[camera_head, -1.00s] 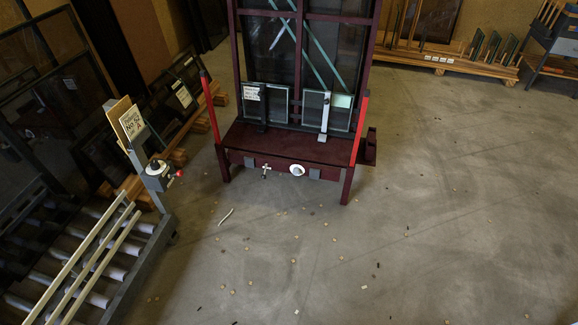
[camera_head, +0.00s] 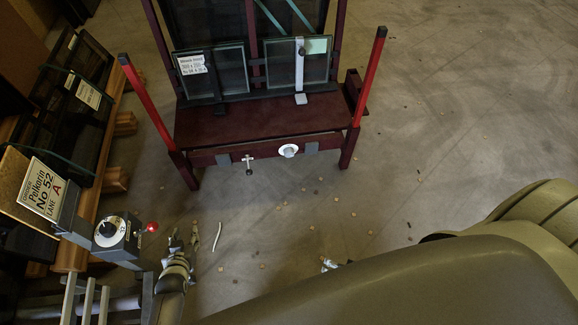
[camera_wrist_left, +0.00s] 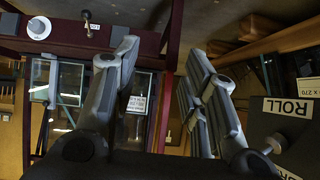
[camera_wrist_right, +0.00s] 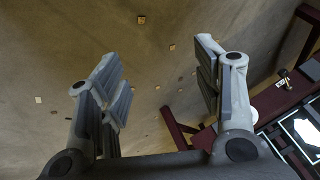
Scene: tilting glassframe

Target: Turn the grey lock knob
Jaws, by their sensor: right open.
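A dark red tilting frame (camera_head: 258,118) holds glass panes. On its front rail is a small grey cross-shaped knob (camera_head: 249,162), which looks like the lock knob. A round white dial (camera_head: 289,151) sits to its right. The left wrist view shows the same knob (camera_wrist_left: 87,22) and dial (camera_wrist_left: 39,28) at the top left, beyond the fingers. My left gripper (camera_head: 185,238) is open and empty, in front of and to the left of the frame, apart from the knob. My right gripper (camera_wrist_right: 160,75) is open and empty; in the head view my arm mostly hides it.
A grey control box (camera_head: 118,237) with a black-and-white dial and a red ball (camera_head: 152,227) stands close to the left of my left gripper. A label sign (camera_head: 42,188) rises behind it. Red posts (camera_head: 368,78) flank the frame. Open floor (camera_head: 440,130) lies to the right.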

